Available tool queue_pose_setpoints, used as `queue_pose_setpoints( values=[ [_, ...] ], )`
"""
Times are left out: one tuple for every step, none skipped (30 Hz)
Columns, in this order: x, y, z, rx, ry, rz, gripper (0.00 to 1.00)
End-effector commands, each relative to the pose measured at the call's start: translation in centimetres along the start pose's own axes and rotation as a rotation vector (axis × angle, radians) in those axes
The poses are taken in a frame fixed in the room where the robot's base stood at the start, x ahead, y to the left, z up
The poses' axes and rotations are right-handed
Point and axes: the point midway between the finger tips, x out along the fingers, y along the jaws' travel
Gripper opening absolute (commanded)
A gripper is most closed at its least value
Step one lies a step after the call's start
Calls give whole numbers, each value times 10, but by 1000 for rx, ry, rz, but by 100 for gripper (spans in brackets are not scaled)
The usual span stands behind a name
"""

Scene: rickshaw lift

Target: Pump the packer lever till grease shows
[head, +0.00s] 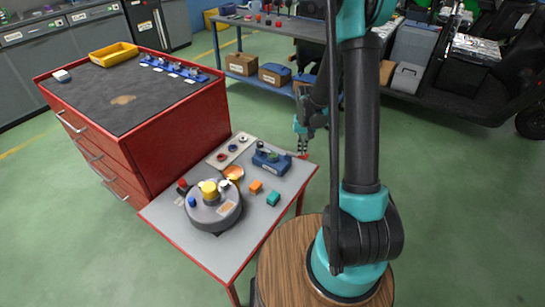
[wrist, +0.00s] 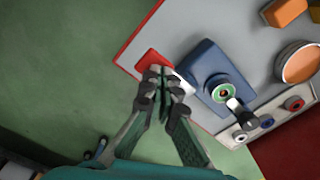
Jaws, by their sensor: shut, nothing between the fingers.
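The packer (head: 271,160) is a blue block at the far right corner of the small table in the head view. In the wrist view the packer (wrist: 208,66) carries a round part with a green ring. A pale bar, which looks like the lever (wrist: 184,82), runs from its side towards a red piece (wrist: 152,60) near the table edge. My gripper (wrist: 164,76) is shut and empty, its fingertips over or beside the lever and red piece; contact cannot be told. In the head view my gripper (head: 303,148) is small beside the packer. No grease can be made out clearly.
The small table (head: 165,220) also holds a dark round unit (head: 213,210), an orange block (head: 256,187), a teal block (head: 273,199), an orange dish (head: 233,172) and a pale tray (head: 222,158) of rings. A red cabinet (head: 215,120) stands left. Green floor lies beyond.

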Motion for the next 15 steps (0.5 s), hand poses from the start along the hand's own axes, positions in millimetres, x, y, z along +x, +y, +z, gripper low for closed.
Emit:
queue_pose_setpoints(
  values=[
    [2, 0, 0, 0, 0, 0, 0],
    [3, 0, 0, 0, 0, 0, 0],
    [5, 0, 0, 0, 0, 0, 0],
    [6, 0, 0, 0, 0, 0, 0],
    [7, 0, 0, 0, 0, 0, 0],
    [8, 0, 0, 0, 0, 0, 0],
    [9, 0, 0, 0, 0, 0, 0],
    [9, 0, 0, 0, 0, 0, 0],
    [8, 0, 0, 0, 0, 0, 0],
    [8, 0, 0, 0, 0, 0, 0],
    [7, 0, 0, 0, 0, 0, 0],
    [4, 0, 0, 0, 0, 0, 0],
    [2, 0, 0, 0, 0, 0, 0],
    [-1, 0, 0, 0, 0, 0, 0],
    [-5, 0, 0, 0, 0, 0, 0]
  ],
)
